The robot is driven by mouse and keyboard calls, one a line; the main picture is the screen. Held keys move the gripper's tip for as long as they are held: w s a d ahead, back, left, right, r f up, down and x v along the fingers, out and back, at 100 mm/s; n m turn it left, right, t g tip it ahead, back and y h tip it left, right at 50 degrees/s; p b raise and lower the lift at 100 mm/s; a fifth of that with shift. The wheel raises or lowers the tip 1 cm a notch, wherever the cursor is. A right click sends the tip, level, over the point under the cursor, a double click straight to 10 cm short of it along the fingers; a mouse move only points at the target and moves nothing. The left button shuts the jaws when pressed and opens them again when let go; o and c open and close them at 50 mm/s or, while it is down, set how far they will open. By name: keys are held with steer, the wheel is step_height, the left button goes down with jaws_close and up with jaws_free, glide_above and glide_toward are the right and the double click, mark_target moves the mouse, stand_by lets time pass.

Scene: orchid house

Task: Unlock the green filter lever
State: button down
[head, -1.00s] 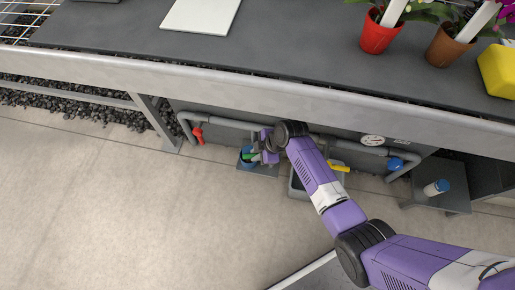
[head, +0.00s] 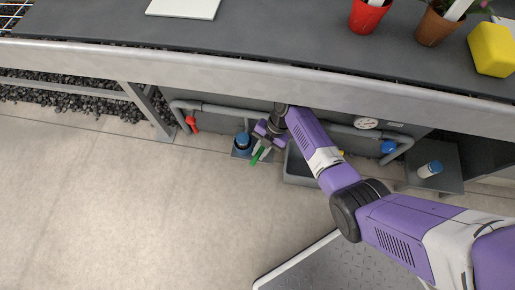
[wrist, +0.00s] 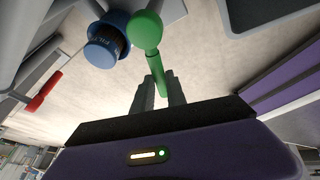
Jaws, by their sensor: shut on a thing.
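The green filter lever (wrist: 147,35) is in the middle of the wrist view, with its round head at the top and its handle running down between my fingers. In the head view the green lever (head: 257,158) points down and outward from the pipework under the bench. My gripper (wrist: 160,92) is shut on the handle; it also shows in the head view (head: 264,147). The blue filter housing (wrist: 106,42) with a dark lettered band stands left of the lever; it shows as a blue cap (head: 243,139) in the head view. Where the lever joins the filter is partly hidden.
A red lever (head: 191,123) is on the pipe at left. A gauge (head: 367,123) and a blue knob (head: 388,146) are on the pipe at right. The bench edge (head: 250,88) hangs over the arm. The floor (head: 120,210) in front is clear.

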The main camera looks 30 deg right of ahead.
steer(key=shift+s+d+n+g+b, duration=0.3)
steer(key=shift+s+d+n+g, duration=0.1)
steer(key=shift+n, duration=0.6)
steer(key=shift+s, duration=0.1)
steer(key=c, duration=1.3)
jaws_free()
steer(key=shift+c, duration=0.2)
steer(key=p+v, duration=0.3)
steer(key=v, duration=0.4)
steer(key=shift+d+r, duration=0.15)
steer(key=shift+r, duration=0.25)
